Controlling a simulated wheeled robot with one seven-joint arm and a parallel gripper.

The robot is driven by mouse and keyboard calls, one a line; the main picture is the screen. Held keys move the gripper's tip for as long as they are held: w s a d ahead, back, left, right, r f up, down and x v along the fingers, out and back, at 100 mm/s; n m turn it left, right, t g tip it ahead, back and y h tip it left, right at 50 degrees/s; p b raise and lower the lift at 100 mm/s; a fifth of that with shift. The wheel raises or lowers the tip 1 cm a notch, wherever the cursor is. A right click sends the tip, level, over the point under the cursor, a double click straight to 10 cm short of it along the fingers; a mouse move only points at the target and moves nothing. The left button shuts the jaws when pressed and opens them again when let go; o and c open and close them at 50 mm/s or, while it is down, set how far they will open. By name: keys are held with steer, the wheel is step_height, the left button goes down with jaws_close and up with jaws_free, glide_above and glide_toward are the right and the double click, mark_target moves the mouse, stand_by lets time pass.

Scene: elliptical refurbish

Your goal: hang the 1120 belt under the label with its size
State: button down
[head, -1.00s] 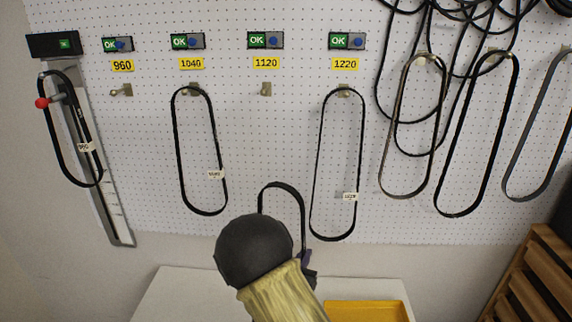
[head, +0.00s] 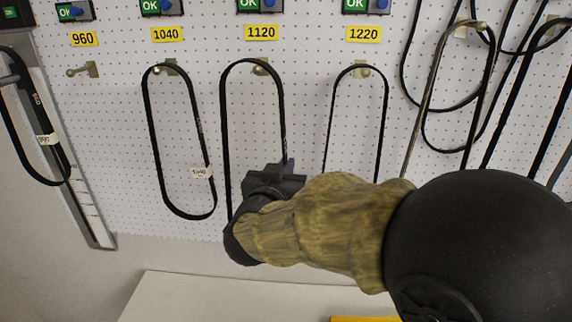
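A black belt (head: 223,130) stands upright in front of the peg (head: 261,68) under the yellow 1120 label (head: 262,32). Its top loop is at the peg's height; I cannot tell whether it rests on the peg or is just in front of it. My gripper (head: 280,177) is at the belt's right strand, low on the loop, and appears shut on it. The fingertips are partly hidden by my wrist. The belt's lower end and any size tag are hidden behind my arm.
The 1040 belt (head: 149,115) hangs to the left and the 1220 belt (head: 331,115) to the right, its lower part hidden. The 960 peg (head: 83,70) is bare. A belt (head: 15,130) hangs on the measuring rail at far left. A white table (head: 190,295) is below.

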steer(key=shift+s, duration=0.15)
steer(key=shift+w, duration=0.3)
steer(key=x, duration=0.3)
steer(key=a+f+x, duration=0.1)
steer(key=x, duration=0.2)
steer(key=b+x, duration=0.1)
steer(key=x, duration=0.3)
steer(key=shift+w+a+f, duration=0.3)
steer(key=shift+a, duration=0.05)
steer(key=shift+w+f, duration=0.15)
steer(key=shift+f, duration=0.35)
stand_by(0.8)
stand_by(0.6)
steer(key=c, duration=1.5)
jaws_free()
steer(key=shift+c, duration=0.2)
steer(key=shift+b, duration=0.3)
